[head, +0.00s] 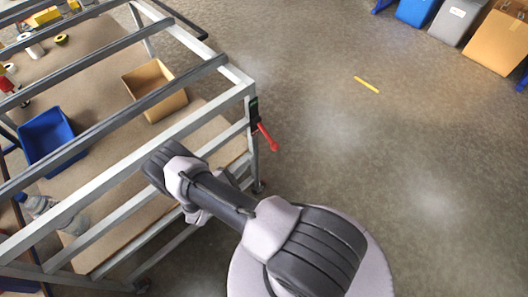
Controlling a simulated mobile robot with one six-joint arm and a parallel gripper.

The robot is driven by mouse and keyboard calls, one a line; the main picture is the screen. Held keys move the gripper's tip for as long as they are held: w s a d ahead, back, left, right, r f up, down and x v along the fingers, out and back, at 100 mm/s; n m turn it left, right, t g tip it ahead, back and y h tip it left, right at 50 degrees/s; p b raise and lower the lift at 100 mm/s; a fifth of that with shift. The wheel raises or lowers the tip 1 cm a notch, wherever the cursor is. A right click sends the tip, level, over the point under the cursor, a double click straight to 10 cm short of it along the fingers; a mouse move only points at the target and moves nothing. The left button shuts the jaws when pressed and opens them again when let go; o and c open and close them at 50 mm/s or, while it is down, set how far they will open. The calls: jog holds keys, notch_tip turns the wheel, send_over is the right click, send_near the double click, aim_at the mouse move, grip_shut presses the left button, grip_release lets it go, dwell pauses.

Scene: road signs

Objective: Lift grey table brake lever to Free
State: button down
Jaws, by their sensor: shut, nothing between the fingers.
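The grey table (185,128) is a metal frame with several rails over a brown board, filling the left side of the head view. Its brake lever (268,137) is red and sits at the near right corner post. It slants down and to the right from a dark mount (254,108), pointing outward from the table. A small green patch shows at the top of the mount; any lettering is too small to read. My arm reaches from the bottom middle toward the table, left of and below the lever. My gripper cannot be made out; the arm hides it. Nothing visible touches the lever.
On the table's board are a blue bin (45,140), a cardboard box (153,90) and a clear bottle (55,212). Floor right of the lever is clear, apart from a yellow strip (366,84). Several bins and a box stand at the top right.

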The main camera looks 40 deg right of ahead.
aim_at(267, 136)
jog(key=d+r+b, duration=0.1)
jog(key=d, duration=0.8)
jog(key=shift+s+b, duration=0.4)
jog(key=shift+a+r, duration=0.1)
jog(key=shift+r, duration=0.05)
